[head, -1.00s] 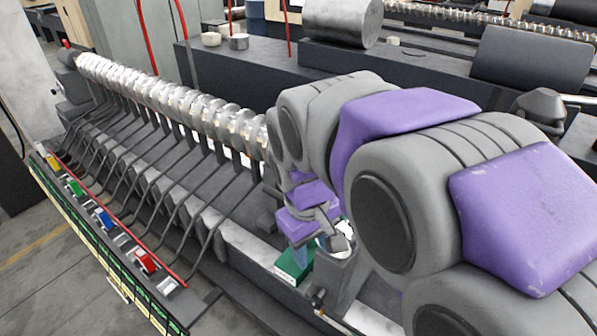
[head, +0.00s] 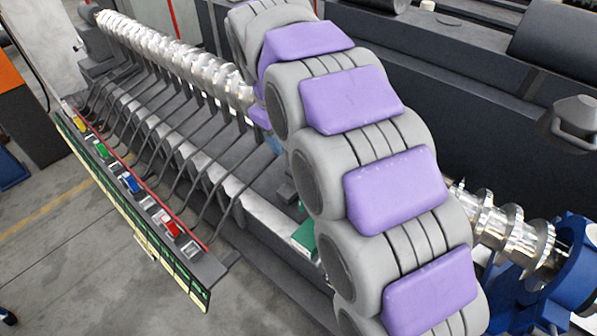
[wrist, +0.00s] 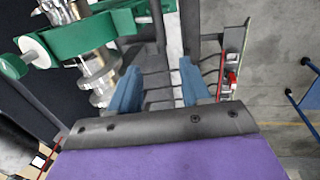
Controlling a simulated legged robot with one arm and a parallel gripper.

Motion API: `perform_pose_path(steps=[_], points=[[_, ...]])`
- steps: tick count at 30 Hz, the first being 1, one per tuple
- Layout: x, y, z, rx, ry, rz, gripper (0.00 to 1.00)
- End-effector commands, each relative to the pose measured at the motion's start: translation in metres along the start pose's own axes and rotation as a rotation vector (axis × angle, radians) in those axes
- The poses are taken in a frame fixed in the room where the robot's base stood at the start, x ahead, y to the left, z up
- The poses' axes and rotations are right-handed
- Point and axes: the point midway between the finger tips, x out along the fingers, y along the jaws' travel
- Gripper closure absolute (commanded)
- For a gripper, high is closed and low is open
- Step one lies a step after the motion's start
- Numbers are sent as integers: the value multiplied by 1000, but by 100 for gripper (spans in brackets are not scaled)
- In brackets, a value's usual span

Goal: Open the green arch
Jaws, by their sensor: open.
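The green arch (wrist: 95,25) shows at the top left of the wrist view, across the shiny metal screw shaft (wrist: 97,75). It has a pale round knob (wrist: 33,50) at its left side. I cannot tell whether the arch is latched. In the head view only a green part (head: 305,237) shows beside my arm, which hides the rest. My gripper (wrist: 160,85) has its two blue fingers apart with nothing between them. The green arch lies beyond and left of the fingers, apparently not touched. In the head view the gripper is mostly hidden behind my arm.
A row of dark bent levers (head: 165,125) runs along the left of the shaft. A panel with coloured switches (head: 132,184) stands at its front left. A blue mount (head: 572,265) holds the shaft at right. Open floor (head: 75,235) lies to the left.

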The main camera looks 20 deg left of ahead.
Motion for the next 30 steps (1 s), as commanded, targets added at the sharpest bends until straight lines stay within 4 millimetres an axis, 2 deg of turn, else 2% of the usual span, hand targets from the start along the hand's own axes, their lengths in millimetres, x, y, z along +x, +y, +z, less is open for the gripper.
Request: perform_pose_path(steps=[18, 24, 30], points=[[119, -2, 0, 0, -9, -2, 53], [148, -1, 1, 1, -6, -2, 53], [161, -1, 1, 2, -4, -1, 53]])
